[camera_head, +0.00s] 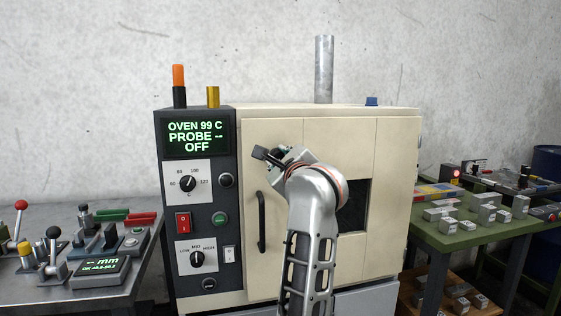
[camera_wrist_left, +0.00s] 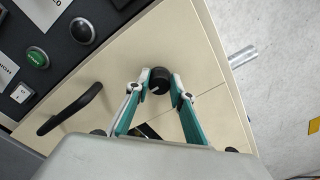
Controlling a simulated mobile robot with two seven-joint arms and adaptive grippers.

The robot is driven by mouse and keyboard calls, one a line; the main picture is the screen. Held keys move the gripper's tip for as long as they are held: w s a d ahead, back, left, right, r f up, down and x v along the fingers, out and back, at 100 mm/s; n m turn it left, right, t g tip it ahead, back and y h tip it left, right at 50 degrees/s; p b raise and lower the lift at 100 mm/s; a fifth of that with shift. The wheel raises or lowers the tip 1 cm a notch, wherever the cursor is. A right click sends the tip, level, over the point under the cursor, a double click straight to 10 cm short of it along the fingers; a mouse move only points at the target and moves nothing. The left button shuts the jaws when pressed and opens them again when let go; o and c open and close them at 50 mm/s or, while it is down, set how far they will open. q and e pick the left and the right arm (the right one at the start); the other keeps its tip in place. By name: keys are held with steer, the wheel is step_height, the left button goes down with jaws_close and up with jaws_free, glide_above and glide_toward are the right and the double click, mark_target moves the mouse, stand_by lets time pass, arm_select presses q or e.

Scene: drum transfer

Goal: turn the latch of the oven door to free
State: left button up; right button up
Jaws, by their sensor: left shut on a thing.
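The cream oven door (camera_head: 275,270) fills the front of the oven, to the right of its dark control panel. The latch is a round black knob (camera_wrist_left: 159,78) on the door face in the left wrist view. It has a short pale mark. My left gripper (camera_wrist_left: 160,84) has its two fingertips closed on either side of the knob. In the head view my left gripper (camera_head: 283,156) is against the upper door and hides most of the latch. My right gripper is in neither view.
A black bar handle (camera_head: 262,222) stands out from the door, below and left of my gripper. The control panel (camera_head: 197,223) has dials and buttons. A grey bench (camera_head: 95,300) at left and a green table (camera_head: 455,241) at right hold small items.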

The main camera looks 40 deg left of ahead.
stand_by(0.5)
arm_select(q)
steer(key=o, duration=1.1)
steer(key=shift+w, duration=0.1)
